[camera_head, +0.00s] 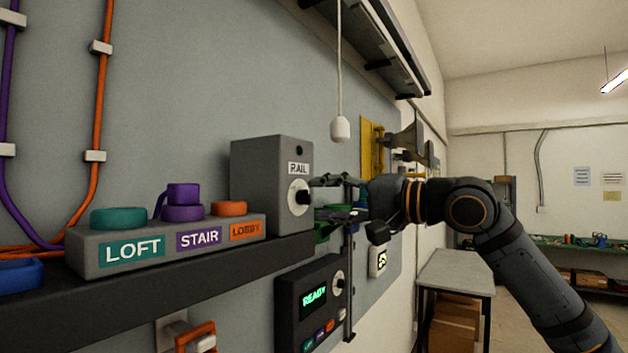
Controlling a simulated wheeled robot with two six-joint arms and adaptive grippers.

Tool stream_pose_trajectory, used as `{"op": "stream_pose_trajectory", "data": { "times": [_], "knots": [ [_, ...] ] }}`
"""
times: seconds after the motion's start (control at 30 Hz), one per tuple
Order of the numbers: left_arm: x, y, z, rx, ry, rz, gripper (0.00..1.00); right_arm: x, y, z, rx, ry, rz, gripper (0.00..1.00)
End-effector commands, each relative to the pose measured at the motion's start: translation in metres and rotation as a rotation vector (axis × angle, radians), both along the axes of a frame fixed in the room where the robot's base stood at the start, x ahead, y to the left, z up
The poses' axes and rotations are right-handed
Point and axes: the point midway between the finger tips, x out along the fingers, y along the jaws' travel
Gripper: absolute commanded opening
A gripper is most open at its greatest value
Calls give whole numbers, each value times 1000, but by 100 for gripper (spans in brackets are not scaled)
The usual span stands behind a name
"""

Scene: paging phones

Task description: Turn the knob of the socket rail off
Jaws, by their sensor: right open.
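A grey box labelled RAIL (262,185) stands on the dark shelf against the wall. Its round white knob (299,193) with a dark centre is on the front face, below the label. A small dark hole or lamp sits above the label. My right gripper (318,197) is open, its fingers pointing left at the knob. The upper finger is close to the knob's height and the lower one is below it. I cannot tell whether the fingers touch the knob. My left gripper is not in view.
A grey socket strip (90,262) with LOFT, STAIR and LOBBY plugs sits left on the shelf (200,285). A panel reading READY (308,310) hangs below. A pull cord (340,128) hangs above my right gripper. A table (456,272) stands further right.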

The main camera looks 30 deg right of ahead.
Motion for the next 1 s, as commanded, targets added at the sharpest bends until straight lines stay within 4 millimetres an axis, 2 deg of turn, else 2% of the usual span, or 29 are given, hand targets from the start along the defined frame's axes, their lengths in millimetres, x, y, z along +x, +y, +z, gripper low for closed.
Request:
{"op": "stream_pose_trajectory", "data": {
  "times": [0.03, 0.13, 0.3, 0.53, 0.9, 1.0],
  "knots": [
    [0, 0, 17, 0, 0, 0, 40, 8, 4, 7, 0, 4, 4, 51],
    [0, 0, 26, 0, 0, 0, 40, 20, 9, 5, 0, 1, 3, 51],
    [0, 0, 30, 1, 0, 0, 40, 28, 12, 1, 0, 0, 0, 51],
    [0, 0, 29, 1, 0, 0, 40, 29, 12, -1, -1, -1, -1, 51],
    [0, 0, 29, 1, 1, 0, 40, 28, 11, 0, -2, -1, -1, 2],
    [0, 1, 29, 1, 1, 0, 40, 28, 11, 0, -4, -2, -1, 0]
  ]
}}
